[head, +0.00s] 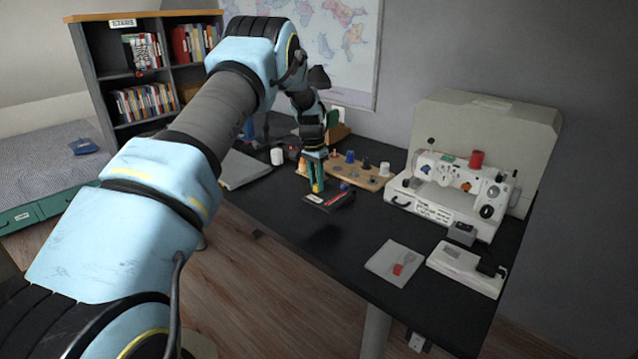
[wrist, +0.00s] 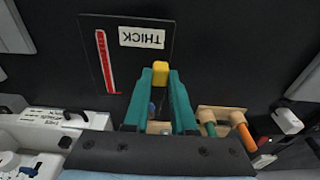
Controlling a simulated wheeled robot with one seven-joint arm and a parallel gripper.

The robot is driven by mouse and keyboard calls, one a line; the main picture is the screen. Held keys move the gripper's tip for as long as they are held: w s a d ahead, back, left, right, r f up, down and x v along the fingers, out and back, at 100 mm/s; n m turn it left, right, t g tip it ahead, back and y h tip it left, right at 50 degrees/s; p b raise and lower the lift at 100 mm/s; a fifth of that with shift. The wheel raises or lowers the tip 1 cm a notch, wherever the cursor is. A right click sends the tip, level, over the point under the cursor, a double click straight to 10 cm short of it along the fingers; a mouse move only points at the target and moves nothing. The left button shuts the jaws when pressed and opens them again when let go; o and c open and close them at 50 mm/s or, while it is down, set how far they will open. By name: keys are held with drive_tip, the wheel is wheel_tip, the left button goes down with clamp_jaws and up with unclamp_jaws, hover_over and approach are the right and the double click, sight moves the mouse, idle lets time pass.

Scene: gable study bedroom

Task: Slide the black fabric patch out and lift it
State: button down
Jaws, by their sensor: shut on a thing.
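My gripper (head: 316,190) is over the desk at the near side of a wooden holder. In the wrist view its teal fingers (wrist: 160,76) are shut on a small yellow piece (wrist: 160,70). Just beyond the fingertips is a flat dark panel (wrist: 120,60) with a red strip and a white label reading THICK upside down. In the head view this panel (head: 328,200) lies by the fingertips. I cannot tell whether it touches the yellow piece. No black fabric patch can be picked out for certain against the black desk.
A wooden holder (head: 376,181) with several pegs or spools stands behind the gripper. A white sewing machine (head: 455,190) is to the right. A pale square (head: 395,262) with a red item and a white box (head: 465,268) lie front right. The desk's front middle is clear.

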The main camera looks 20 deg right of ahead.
drive_tip(key=shift+r, duration=0.1)
idle(0.3)
drive_tip(key=shift+r+p, duration=1.4)
drive_tip(key=shift+r, duration=1.55)
